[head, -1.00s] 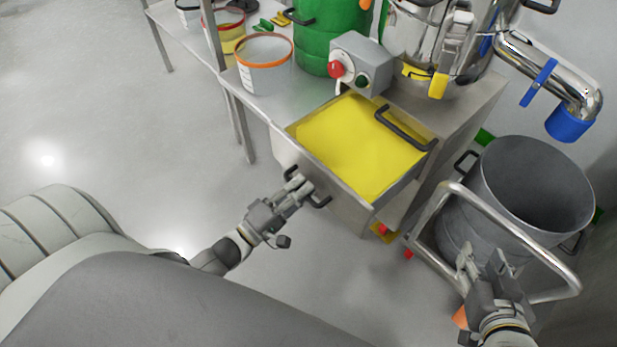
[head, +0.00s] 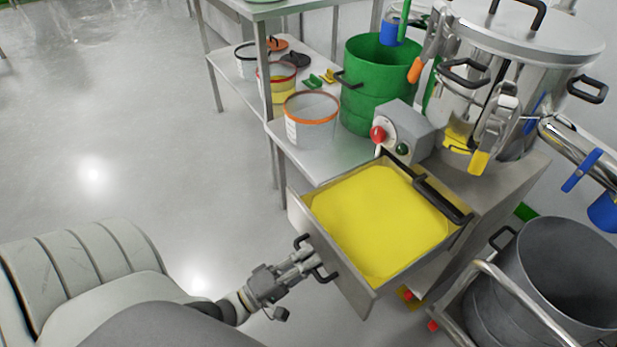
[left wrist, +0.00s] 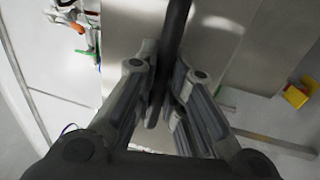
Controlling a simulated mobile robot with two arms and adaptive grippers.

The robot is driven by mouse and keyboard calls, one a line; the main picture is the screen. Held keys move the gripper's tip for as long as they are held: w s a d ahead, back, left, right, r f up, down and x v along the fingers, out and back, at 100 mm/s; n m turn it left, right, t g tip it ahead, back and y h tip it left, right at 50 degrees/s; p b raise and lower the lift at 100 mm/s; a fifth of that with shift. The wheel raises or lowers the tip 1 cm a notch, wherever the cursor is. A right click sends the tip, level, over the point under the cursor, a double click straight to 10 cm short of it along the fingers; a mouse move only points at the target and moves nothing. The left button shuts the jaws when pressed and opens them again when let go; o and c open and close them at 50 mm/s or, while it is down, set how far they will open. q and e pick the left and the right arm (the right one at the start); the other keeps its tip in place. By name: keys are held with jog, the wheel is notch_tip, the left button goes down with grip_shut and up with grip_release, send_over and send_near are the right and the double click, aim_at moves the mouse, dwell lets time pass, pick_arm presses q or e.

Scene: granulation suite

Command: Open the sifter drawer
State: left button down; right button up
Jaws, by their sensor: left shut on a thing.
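The sifter drawer (head: 335,260) stands pulled out from the steel sifter cabinet, with yellow material (head: 380,220) spread inside it. My left gripper (head: 312,260) is at the drawer's front, shut on the black drawer handle (head: 328,277). In the left wrist view the dark handle bar (left wrist: 176,35) runs between the two fingers of my left gripper (left wrist: 163,85). Part of the handle is hidden by the fingers. My right gripper is out of view.
A grey drum (head: 565,275) on a tubular cart stands right of the cabinet. A control box (head: 405,130), a steel vessel (head: 530,50) and a green bin (head: 375,85) stand behind the drawer. An orange-rimmed tub (head: 311,120) is on the bench. The floor at left is clear.

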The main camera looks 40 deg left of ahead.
pick_arm(q)
jog(key=c, duration=1.5)
grip_release()
jog(key=v, duration=1.2)
